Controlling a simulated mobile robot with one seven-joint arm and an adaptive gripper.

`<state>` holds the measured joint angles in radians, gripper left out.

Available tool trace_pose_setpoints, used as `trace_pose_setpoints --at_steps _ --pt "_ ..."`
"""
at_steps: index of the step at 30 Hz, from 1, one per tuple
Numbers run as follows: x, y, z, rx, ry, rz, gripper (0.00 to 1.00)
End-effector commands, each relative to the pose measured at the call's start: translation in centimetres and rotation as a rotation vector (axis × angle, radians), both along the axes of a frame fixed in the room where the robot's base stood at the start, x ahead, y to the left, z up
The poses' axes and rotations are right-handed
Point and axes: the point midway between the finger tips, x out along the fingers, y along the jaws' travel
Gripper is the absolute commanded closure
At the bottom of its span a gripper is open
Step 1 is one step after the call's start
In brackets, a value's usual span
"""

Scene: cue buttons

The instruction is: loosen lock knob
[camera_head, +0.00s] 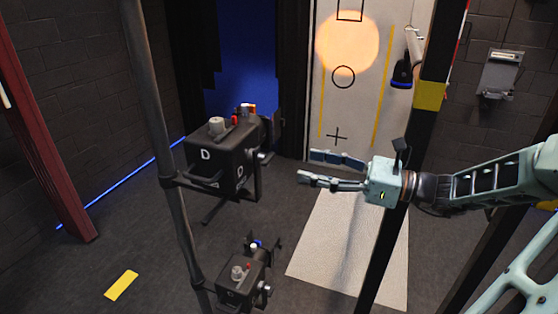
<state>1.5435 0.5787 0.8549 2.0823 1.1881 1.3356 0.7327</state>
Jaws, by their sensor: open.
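A black stage-light-like unit marked D (210,160) is mounted on a dark upright pole. I cannot tell which of these is the lock knob. My gripper (309,167) is to the right of the unit, its two fingers pointing left toward the side knob. The fingers are apart and empty, with a visible gap between the fingertips and the side knob.
A second, similar black unit (238,287) is lower on the same pole (155,90). A dark post with a yellow band (430,96) stands by my arm. An orange light spot (347,42) falls on a white panel.

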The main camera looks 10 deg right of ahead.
Motion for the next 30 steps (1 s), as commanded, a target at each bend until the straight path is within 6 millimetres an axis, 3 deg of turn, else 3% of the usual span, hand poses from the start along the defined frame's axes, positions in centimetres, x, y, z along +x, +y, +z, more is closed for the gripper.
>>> trace_pose_setpoints --at_steps 12,26,30 --pt "4.3 6.1 -0.1 -0.001 0.001 0.004 0.42" --pt "5.1 7.1 -0.1 -0.002 0.002 0.001 0.42" --pt "5.1 7.1 -0.1 -0.002 0.002 0.001 0.57"
